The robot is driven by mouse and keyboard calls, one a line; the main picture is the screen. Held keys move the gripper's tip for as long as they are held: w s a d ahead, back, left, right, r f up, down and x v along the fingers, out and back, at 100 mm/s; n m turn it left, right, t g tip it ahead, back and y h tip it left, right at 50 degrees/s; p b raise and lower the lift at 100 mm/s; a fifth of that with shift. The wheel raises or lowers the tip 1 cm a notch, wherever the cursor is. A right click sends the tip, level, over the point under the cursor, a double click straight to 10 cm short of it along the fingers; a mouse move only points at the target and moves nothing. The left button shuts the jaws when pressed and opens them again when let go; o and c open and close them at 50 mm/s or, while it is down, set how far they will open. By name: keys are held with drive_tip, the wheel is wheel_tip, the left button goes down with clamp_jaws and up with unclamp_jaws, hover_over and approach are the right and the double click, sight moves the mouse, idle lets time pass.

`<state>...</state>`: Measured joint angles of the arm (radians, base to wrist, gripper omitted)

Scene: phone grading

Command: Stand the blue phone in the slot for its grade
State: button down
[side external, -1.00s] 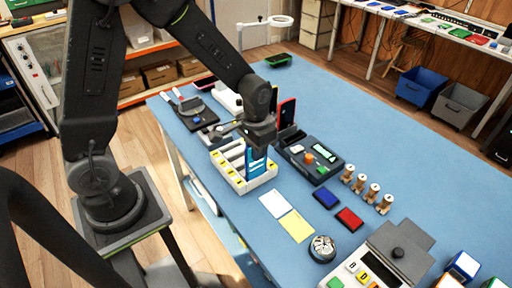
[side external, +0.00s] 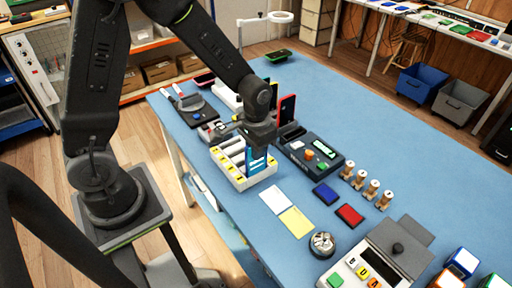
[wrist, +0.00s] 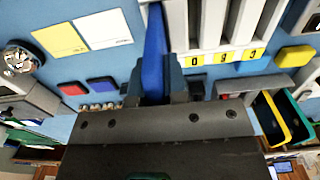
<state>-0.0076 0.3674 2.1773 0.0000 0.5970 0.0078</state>
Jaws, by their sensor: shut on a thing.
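The blue phone (side external: 257,165) is held upright by my gripper (side external: 260,148) at the right end of the white slotted rack (side external: 262,181). In the wrist view the phone (wrist: 154,55) shows as a narrow blue edge between the fingers (wrist: 163,95), which are shut on it. There it lies beside the grey-white dividers of the rack (wrist: 240,25), at the end of the row. I cannot tell how deep its lower edge sits in the end slot. Yellow grade labels (wrist: 222,57) run along the rack front; their characters are hard to read.
White (side external: 275,199) and yellow (side external: 296,222) sheets and blue (side external: 326,194) and red (side external: 349,214) blocks lie to the right. Clear blue table lies beyond.

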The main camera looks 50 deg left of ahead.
drive_tip(key=c, duration=0.8)
unclamp_jaws()
drive_tip(key=shift+r, duration=0.1)
drive_tip(key=shift+r, duration=0.65)
drive_tip(key=shift+r, duration=0.1)
drive_tip(key=shift+r, duration=0.65)
drive_tip(key=shift+r, duration=0.75)
